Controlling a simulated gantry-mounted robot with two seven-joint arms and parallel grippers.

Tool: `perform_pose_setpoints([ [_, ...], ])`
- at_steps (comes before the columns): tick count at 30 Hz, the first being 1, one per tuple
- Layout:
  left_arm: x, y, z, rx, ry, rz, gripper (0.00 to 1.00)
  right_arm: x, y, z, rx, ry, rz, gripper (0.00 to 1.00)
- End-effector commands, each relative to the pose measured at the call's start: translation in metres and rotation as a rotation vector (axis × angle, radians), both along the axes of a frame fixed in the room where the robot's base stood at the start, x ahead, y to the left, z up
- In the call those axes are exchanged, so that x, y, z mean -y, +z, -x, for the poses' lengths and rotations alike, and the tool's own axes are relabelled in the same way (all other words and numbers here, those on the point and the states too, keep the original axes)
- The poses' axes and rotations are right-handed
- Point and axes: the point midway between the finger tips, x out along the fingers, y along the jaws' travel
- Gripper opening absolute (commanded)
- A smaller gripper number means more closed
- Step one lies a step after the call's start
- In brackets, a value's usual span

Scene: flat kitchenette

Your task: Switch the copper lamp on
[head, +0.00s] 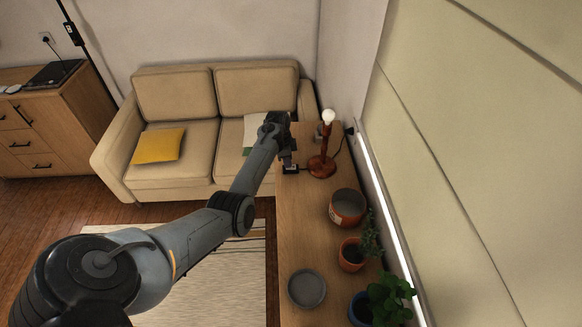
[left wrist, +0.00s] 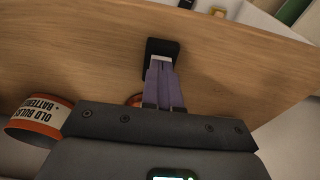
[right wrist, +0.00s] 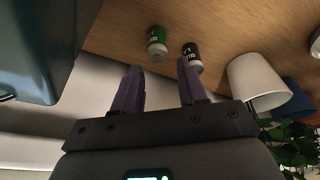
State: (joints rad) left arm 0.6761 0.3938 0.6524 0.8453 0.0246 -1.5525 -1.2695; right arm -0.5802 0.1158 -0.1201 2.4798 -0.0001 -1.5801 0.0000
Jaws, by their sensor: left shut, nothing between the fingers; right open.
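The copper lamp (head: 322,162) stands on the wooden sideboard, with a bare pale bulb (head: 328,116) on top; I cannot tell whether it is lit. A small black switch box (head: 291,169) lies left of its base, with a dark cord between them. My left gripper (head: 287,157) is shut and empty over the box. In the left wrist view its purple fingertips (left wrist: 160,64) overlap the near edge of the black box (left wrist: 162,47); contact is unclear. A bit of reddish base (left wrist: 133,100) shows behind the fingers. My right gripper (right wrist: 158,80) is open and empty, away from the lamp.
On the sideboard (head: 300,235) stand a labelled round bin (head: 347,208), potted plants (head: 352,255) and a grey dish (head: 307,289). A sofa (head: 190,115) stands beyond.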

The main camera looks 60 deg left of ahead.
Motion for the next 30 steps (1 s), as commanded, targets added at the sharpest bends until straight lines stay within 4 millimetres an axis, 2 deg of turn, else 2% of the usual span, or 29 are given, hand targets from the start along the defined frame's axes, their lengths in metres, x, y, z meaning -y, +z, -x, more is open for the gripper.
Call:
perform_pose_setpoints([
  [7, 0.000, -0.004, 0.000, 0.000, 0.000, 0.000, 0.00, 0.002, -0.003, 0.000, 0.000, 0.005, 0.008, 0.42],
  [14, 0.000, 0.001, 0.000, 0.000, 0.000, 0.000, 0.00, 0.002, 0.003, 0.000, 0.000, 0.005, 0.009, 0.42],
  [30, 0.000, 0.038, 0.000, 0.000, 0.000, 0.001, 0.00, 0.000, 0.045, 0.000, 0.000, 0.001, 0.001, 0.42],
])
